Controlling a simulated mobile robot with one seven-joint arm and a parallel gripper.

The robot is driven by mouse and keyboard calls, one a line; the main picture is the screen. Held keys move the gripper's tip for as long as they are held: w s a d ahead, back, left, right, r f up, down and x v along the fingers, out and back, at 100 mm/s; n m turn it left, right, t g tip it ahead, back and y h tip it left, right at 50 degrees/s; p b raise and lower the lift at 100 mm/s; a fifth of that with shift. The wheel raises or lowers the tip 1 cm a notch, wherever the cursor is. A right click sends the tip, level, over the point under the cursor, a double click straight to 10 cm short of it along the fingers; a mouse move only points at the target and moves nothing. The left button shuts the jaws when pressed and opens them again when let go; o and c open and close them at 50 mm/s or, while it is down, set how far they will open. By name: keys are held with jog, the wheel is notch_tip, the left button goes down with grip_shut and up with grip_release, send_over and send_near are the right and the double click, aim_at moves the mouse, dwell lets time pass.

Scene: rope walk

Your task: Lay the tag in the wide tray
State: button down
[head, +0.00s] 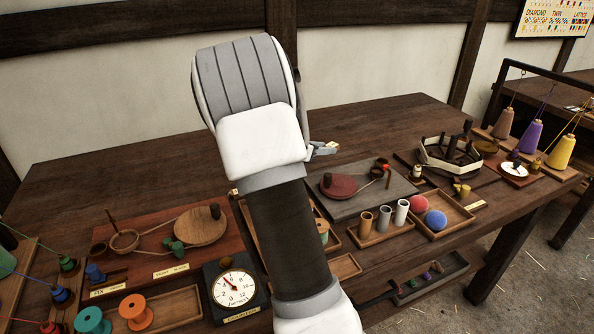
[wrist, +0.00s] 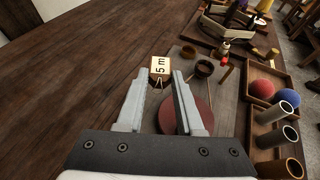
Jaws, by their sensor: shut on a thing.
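The tag (wrist: 160,67) is a small pale block marked "5 m", with thin strings below it. In the wrist view it sits between the tips of my gripper (wrist: 159,78), which is shut on it. In the head view my gripper (head: 326,149) shows small beside my forearm, above the back of the bench. A shallow wooden tray (head: 345,268) lies on the bench, largely hidden behind my arm. Another wooden tray (head: 458,222) holds a red ball and a blue ball. I cannot tell which tray is the wide one.
A grey board with a red disc (head: 338,186) lies beneath the gripper. Several upright cylinders (head: 384,222) stand in a small tray to the right. A round-dial counter (head: 234,288) and a winding board (head: 165,245) are at left. The bench's back left (head: 110,165) is bare.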

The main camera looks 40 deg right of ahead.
jog(key=w+a+f, duration=0.1)
jog(key=w+f, duration=0.1)
jog(key=w, duration=0.1)
jog(key=w+a+f+b, duration=0.1)
jog(key=w+a+f, duration=0.1)
jog(key=w, duration=0.2)
jog(key=w+a+f+b, duration=0.1)
jog(key=w+f, duration=0.2)
jog(key=shift+w+a, duration=0.2)
jog(key=shift+w, duration=0.05)
jog(key=shift+f+b, duration=0.7)
jog(key=shift+f, duration=1.25)
jog(key=shift+f, duration=0.1)
jog(key=shift+f, duration=0.15)
jog(key=c, duration=0.5)
grip_release()
jog(key=shift+c, duration=0.2)
